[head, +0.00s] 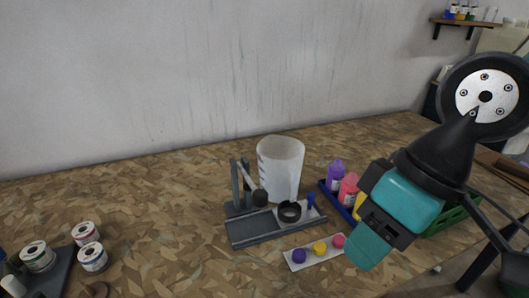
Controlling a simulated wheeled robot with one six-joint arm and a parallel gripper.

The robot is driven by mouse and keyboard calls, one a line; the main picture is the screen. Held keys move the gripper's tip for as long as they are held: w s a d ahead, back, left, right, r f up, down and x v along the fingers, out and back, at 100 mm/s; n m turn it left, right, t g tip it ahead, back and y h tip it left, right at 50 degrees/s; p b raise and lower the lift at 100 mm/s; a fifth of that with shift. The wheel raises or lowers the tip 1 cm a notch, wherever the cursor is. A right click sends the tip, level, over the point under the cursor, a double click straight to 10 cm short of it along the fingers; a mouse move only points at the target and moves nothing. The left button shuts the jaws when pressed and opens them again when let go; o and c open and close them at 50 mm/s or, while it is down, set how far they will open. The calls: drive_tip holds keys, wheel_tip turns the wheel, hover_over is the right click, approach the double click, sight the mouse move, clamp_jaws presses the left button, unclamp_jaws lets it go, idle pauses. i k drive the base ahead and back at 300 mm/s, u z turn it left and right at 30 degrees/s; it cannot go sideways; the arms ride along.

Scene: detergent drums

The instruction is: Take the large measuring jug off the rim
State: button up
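The large measuring jug (281,168), whitish and translucent with marks on its left side, looks about upright at the back edge of a grey tray (250,235). Its foot is partly hidden, and I cannot tell whether it rests on the tray's rim or on the table behind. My gripper (368,250), teal and dark grey, hangs to the right and in front of the jug, pointing down, apart from it. Its fingers overlap from this side, so their opening does not show. I see nothing held in it.
A grey stand (236,188) rises left of the jug. A black ring (289,211) lies in the tray. Purple and pink bottles (336,176) stand right of the jug. A white strip with coloured pots (300,264) lies in front. Several tins (93,257) are at left.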

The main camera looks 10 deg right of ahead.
sight(280, 158)
drive_tip(key=u, duration=2.1)
drive_tip(key=k, duration=0.95)
drive_tip(key=z, duration=1.2)
drive_tip(key=i, duration=1)
drive_tip(key=z, duration=0.05)
